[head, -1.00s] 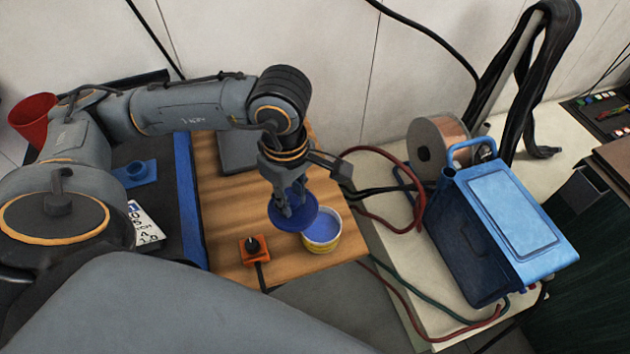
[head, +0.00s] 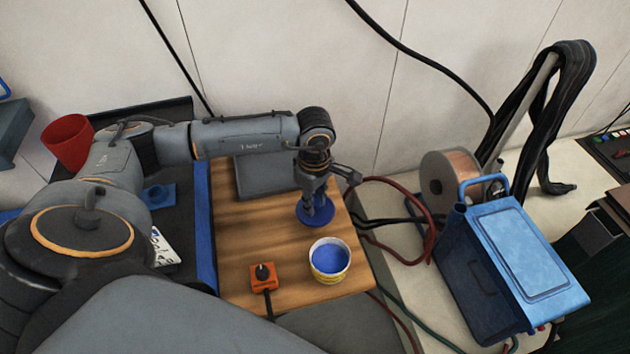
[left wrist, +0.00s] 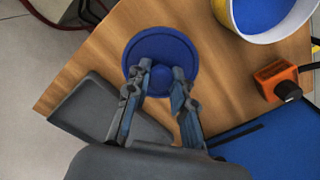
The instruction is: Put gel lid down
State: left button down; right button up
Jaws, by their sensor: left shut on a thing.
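The gel lid (head: 317,224) is a round blue disc with a raised middle knob. It is at or just above the wooden table top (head: 235,235), behind the gel tub; I cannot tell whether it touches the wood. My left gripper (head: 316,217) is above it, shut on its knob. The lid also shows in the left wrist view (left wrist: 163,52), with the fingers (left wrist: 160,76) at its centre. The open gel tub (head: 330,275), white and yellow with blue gel inside, stands on the table near its front right. My right gripper is not in view.
An orange box with a black knob (head: 263,276) sits left of the tub. A grey tray (head: 262,177) lies at the back of the table. A blue machine (head: 510,265), a copper wire spool (head: 450,182) and red hoses (head: 431,215) are to the right. Bare wood lies left of the lid.

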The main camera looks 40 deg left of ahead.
pick_arm(q)
notch_tip(320, 180, down, 3)
jog(key=shift+w+a+f+p, duration=0.1)
jog(key=shift+w+p, duration=0.05)
jog(key=shift+p, duration=0.45)
jog(key=shift+f, duration=0.15)
jog(key=shift+f, duration=0.1)
jog(key=shift+f+b, duration=0.15)
jog(key=shift+b, duration=0.15)
jog(key=c, duration=1.1)
grip_release()
jog(key=shift+c, duration=0.2)
